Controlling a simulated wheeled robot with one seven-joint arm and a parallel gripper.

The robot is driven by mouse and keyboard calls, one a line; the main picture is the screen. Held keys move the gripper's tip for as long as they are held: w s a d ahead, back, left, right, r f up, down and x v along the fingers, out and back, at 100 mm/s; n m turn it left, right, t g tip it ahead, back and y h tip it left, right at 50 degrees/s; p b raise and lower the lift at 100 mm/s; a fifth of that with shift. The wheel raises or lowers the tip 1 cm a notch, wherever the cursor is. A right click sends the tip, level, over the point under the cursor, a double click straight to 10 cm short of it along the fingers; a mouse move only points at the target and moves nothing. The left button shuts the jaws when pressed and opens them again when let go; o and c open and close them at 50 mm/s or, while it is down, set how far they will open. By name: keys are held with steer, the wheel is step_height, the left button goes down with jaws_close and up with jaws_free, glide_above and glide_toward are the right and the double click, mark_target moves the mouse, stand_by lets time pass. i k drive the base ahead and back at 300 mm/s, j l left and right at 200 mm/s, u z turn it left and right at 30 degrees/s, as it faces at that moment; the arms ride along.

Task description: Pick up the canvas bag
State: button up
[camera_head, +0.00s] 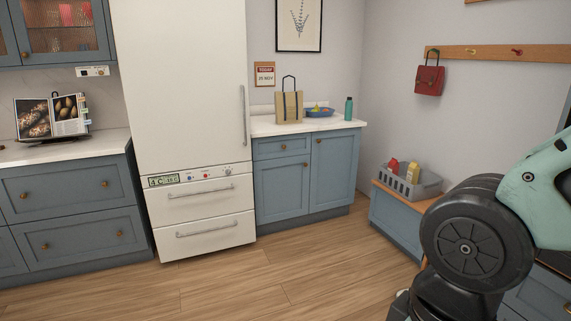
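The canvas bag (289,107) is tan with dark straps and a dark handle loop standing up on top. It stands upright on the white counter (262,130) just right of the tall white fridge. Part of my arm shows at the right edge of the view, far from the bag. My gripper is not in view.
A blue bowl of fruit (320,113) and a green bottle (348,108) stand right of the bag. A grey crate (411,186) sits on a low bench at the right. A red bag (429,80) hangs from a wall rail. The wooden floor (290,270) is clear.

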mark_target(288, 106)
steer(key=i, duration=1.9)
steer(key=i+u, duration=0.1)
steer(key=i, duration=0.4)
steer(key=i+l+u, duration=0.15)
steer(key=i, duration=0.35)
steer(key=i+l+u, duration=0.1)
steer(key=i, duration=0.4)
steer(key=i+l+u, duration=0.1)
steer(key=i, duration=0.4)
steer(key=l, duration=0.1)
